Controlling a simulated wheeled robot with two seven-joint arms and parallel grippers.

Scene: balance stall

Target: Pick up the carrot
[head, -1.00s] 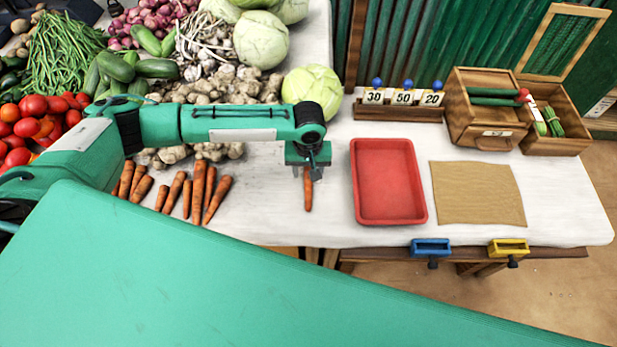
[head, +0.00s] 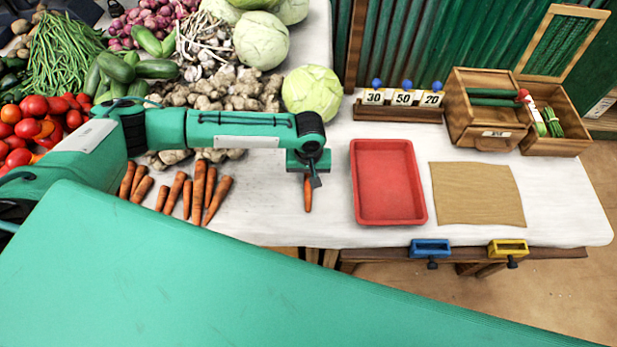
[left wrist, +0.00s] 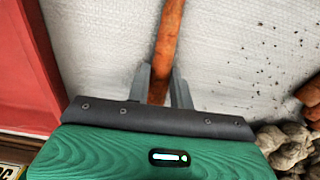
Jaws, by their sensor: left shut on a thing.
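An orange carrot (head: 308,196) lies on the white cloth left of the red tray, with its upper part hidden under my left gripper (head: 308,178). In the left wrist view, the carrot (left wrist: 167,45) runs up between the two grey fingers of my left gripper (left wrist: 160,78). The fingers are shut on it, one at each side. The head view does not clearly show whether the carrot is off the cloth. My right gripper is not in view.
The red tray (head: 386,219) is just right of the carrot, and a brown sheet (head: 477,194) lies further right. Several other carrots (head: 198,190) lie to the left. A cabbage (head: 312,92) and ginger (head: 232,90) are behind. The cloth's front edge is close.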

